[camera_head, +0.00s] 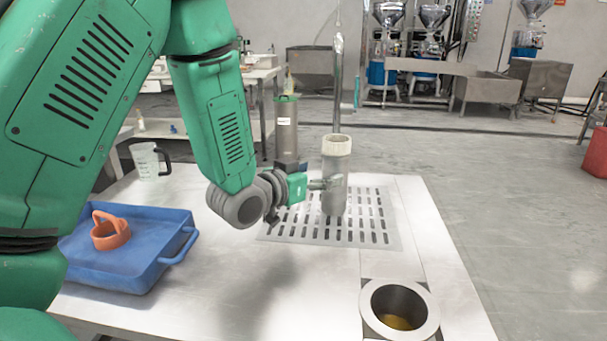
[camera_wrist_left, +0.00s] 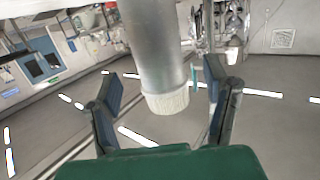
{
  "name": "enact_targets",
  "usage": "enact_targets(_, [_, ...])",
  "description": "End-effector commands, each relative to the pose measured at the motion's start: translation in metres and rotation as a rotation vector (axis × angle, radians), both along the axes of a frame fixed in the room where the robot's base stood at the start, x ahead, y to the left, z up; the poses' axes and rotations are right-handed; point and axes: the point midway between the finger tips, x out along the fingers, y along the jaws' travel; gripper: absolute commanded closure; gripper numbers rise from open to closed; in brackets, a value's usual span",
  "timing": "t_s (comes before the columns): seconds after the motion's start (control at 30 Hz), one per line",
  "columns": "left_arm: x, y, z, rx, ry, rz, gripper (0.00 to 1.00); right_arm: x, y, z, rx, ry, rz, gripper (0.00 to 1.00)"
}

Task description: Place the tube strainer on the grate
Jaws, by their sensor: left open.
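The tube strainer (camera_head: 335,172) is a grey, see-through cylinder with a cream collar at its top. In the head view it stands upright on the slotted metal grate (camera_head: 380,228), its base appearing to touch the slots. My left gripper (camera_head: 318,185) reaches it from the left, at about mid-height. In the left wrist view the tube strainer (camera_wrist_left: 160,50) appears upside down, between the spread fingers of my left gripper (camera_wrist_left: 162,78). The fingers are open on both sides of it, with visible gaps. My right gripper is not in view.
A metal pipe (camera_head: 338,85) hangs just above the strainer. A grey canister (camera_head: 287,130) stands behind my wrist. A blue tray (camera_head: 130,275) holding an orange ring-shaped piece (camera_head: 110,232) is at left, near a clear jug (camera_head: 148,160). A round metal cup (camera_head: 400,302) sits at the front right.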

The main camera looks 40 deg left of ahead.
Motion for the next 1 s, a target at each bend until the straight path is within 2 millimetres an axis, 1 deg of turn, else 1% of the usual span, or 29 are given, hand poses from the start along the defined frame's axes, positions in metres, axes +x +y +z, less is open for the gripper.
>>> enact_targets(0.03, [-0.011,0.001,0.003,-0.004,0.002,0.003,0.31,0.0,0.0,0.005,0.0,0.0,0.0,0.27])
enact_targets(0.1, [-0.025,0.001,0.006,-0.003,0.001,0.002,0.31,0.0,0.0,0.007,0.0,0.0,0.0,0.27])
enact_targets(0.2, [-0.041,0.002,0.007,-0.002,0.002,0.001,0.31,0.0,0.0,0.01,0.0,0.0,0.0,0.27])
enact_targets(0.33, [-0.054,0.003,0.008,-0.001,0.001,0.001,0.31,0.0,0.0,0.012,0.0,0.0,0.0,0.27])
enact_targets(0.5, [-0.06,0.002,0.009,0.0,-0.001,0.0,0.31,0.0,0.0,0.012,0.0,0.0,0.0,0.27])
enact_targets(1.0, [-0.059,0.003,0.009,0.0,0.0,0.0,0.31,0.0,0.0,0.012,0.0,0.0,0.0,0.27])
